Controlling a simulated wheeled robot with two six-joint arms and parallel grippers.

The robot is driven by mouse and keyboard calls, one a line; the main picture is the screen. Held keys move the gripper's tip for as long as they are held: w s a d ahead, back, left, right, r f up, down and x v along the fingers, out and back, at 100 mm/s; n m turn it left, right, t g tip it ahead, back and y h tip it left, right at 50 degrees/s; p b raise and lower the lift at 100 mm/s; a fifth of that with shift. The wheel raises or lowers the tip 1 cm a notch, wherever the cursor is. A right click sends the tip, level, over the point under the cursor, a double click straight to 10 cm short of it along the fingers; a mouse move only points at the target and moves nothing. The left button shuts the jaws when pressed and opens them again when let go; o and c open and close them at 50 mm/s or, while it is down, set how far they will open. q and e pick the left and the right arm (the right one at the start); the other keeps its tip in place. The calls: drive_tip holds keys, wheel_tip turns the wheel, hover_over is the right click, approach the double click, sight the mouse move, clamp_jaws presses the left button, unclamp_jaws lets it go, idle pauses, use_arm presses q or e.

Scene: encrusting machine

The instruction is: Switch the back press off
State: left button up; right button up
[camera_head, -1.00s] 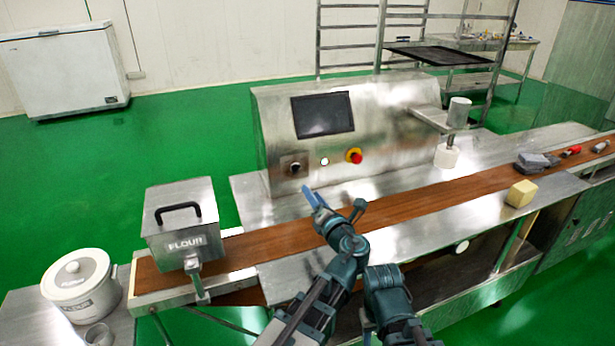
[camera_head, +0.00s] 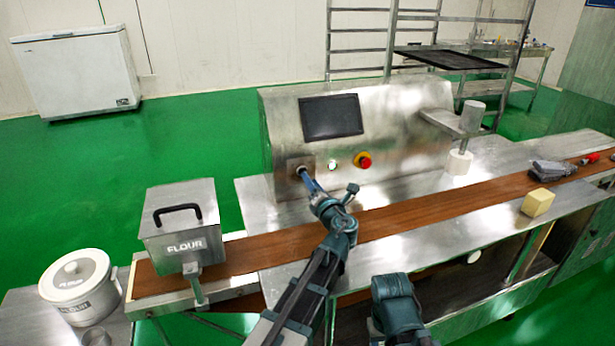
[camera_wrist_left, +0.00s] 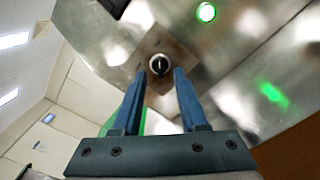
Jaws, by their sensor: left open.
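The steel machine housing (camera_head: 400,130) carries a dark screen, a rotary knob, a small round light (camera_head: 333,166) and a red emergency button (camera_head: 364,160) on a yellow ring. My left gripper (camera_head: 303,173) is open right in front of the knob and partly covers it in the head view. In the left wrist view the black knob (camera_wrist_left: 159,65) on its square plate lies between and just beyond the two blue fingertips (camera_wrist_left: 160,76). I cannot tell if they touch it. The round light (camera_wrist_left: 206,12) glows green there.
A flour box (camera_head: 183,222) sits at the belt's left end.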

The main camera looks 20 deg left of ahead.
use_arm(q)
drive_tip(key=shift+x, duration=1.95)
clamp_jaws()
